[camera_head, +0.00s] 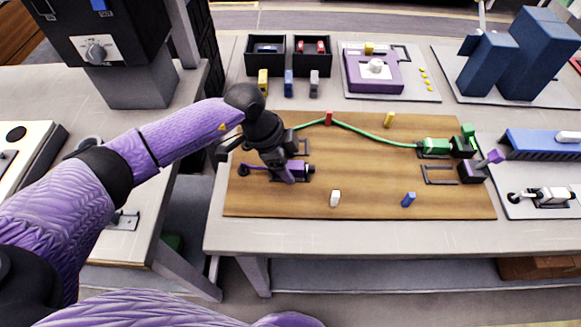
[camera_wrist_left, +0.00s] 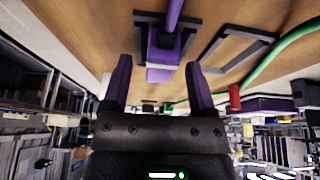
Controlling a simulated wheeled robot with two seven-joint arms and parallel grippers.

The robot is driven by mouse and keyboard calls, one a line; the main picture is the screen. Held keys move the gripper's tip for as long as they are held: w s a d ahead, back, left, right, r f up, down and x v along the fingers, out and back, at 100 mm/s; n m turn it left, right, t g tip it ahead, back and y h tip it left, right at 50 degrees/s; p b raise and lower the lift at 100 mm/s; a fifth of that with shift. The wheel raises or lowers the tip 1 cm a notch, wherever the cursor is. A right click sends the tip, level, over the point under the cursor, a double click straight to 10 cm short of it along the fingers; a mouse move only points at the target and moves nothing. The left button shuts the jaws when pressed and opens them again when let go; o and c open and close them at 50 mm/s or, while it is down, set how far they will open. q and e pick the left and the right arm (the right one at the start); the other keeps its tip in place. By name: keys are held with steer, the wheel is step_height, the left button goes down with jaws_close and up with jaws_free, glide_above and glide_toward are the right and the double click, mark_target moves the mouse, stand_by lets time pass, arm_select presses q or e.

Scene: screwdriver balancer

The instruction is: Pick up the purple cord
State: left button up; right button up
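The purple cord's plug (camera_head: 298,170) lies at the left of the wooden board, by a black bracket, with a thin purple cord (camera_head: 257,167) running left from it. In the left wrist view the purple plug (camera_wrist_left: 165,45) is ahead of my fingertips and lies between them in the picture, with the cord (camera_wrist_left: 174,12) running up out of view. My left gripper (camera_head: 287,174) points down over the plug. In the wrist view its two purple fingers (camera_wrist_left: 158,66) are spread apart with nothing clamped. I cannot tell if they straddle the plug. My right gripper is not in view.
A green cord (camera_head: 375,132) runs past a red post (camera_head: 328,118) to a green plug (camera_head: 435,146). The board's front middle is mostly clear.

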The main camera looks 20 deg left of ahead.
arm_select(q)
jaws_close()
step_height(320, 180, up, 13)
steer(key=p, duration=0.7)
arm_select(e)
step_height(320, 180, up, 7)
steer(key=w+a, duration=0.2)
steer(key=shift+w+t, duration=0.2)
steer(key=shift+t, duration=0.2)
